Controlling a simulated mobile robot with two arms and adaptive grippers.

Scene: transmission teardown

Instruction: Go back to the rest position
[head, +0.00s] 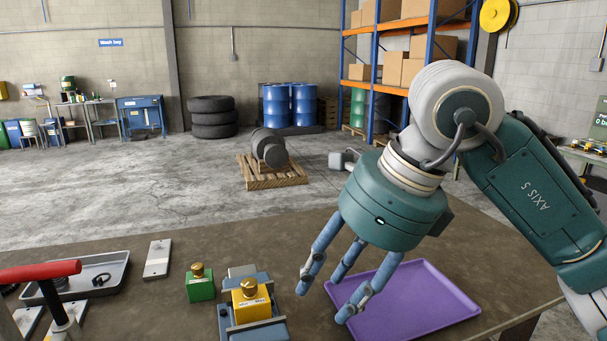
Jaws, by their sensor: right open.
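My right gripper (327,295) reaches in from the right on its green and grey arm. Its blue fingers are spread and point down toward the table. The gripper is open with nothing between the fingers. It hangs above the left part of a purple tray (440,317), to the right of a yellow block with a brass knob (251,304). Whether a fingertip touches the tray I cannot tell. My left gripper is not in view.
The yellow block sits in a blue-grey fixture (224,322) on the brown table (160,300). A green block with a brass knob (200,284) stands left of it. A grey tray (116,277), a metal plate (157,259) and a red-handled tool (40,271) are farther left.

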